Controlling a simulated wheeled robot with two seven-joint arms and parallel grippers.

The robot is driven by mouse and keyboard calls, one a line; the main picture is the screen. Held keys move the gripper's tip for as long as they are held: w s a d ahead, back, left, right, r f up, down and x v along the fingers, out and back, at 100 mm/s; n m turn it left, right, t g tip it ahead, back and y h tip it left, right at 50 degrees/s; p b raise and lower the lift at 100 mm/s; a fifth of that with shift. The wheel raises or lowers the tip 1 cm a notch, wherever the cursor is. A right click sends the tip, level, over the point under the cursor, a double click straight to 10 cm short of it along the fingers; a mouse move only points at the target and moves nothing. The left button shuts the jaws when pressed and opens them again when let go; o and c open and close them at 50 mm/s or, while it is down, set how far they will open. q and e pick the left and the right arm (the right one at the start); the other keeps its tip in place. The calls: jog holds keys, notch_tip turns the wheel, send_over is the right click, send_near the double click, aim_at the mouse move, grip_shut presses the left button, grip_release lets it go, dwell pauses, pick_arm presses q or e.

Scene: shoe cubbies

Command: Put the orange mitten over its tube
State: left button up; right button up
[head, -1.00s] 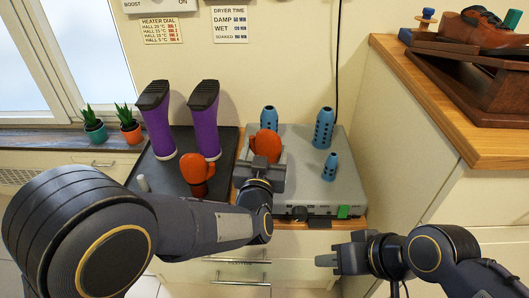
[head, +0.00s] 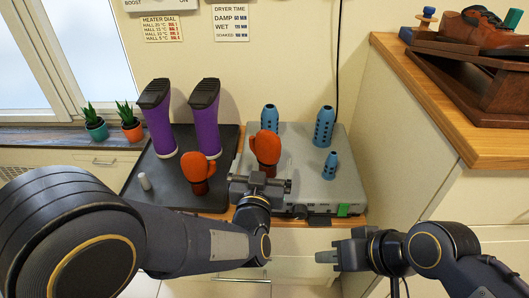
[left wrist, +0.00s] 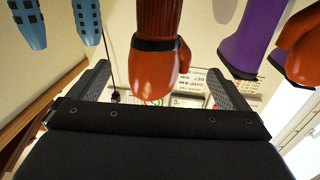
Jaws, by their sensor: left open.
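One orange mitten (head: 266,148) stands upright, thumb to the left, at the front left of the grey dryer (head: 300,172). No tube shows under it; its lower end is partly hidden by my gripper. Another orange mitten (head: 197,170) stands on the black tray. My left gripper (head: 262,180) is open, just in front of the dryer mitten. In the left wrist view that mitten (left wrist: 158,45) shows inverted between the spread fingers (left wrist: 160,70), apart from both. My right gripper (head: 327,257) is low at the right, away from the mittens; its jaw opening is unclear.
Blue perforated tubes stand on the dryer: one at back left (head: 269,117), a tall one (head: 323,127) and a short one (head: 330,165) at right. A wooden-topped cabinet (head: 460,130) borders the right.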

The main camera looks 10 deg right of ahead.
pick_arm(q)
jog(key=shift+v, duration=1.75)
jog(key=a, duration=0.1)
jog(key=w+a, duration=0.1)
jog(key=a+r+n+g, duration=0.1)
jog(key=shift+w+a+y, duration=0.25)
jog(key=shift+w+y, duration=0.05)
jog(key=s+a+r+n+g, duration=0.1)
jog(key=s+a+g, duration=0.1)
jog(key=a, duration=0.5)
jog(key=s+a+n+g, duration=0.1)
jog(key=a+n+g, duration=0.15)
jog(key=a, duration=0.45)
jog(key=s+a+f+n+g+y, duration=0.1)
jog(key=s+a+f+g, duration=0.15)
jog(key=s+a, duration=0.55)
jog(key=s+a+f+n+g+y, duration=0.1)
jog(key=s+a+f+g, duration=0.15)
jog(key=s+a, duration=0.55)
notch_tip(320, 180, up, 36)
jog(key=s+d+p, duration=0.2)
jog(key=s+p, duration=0.1)
jog(key=p, duration=3.3)
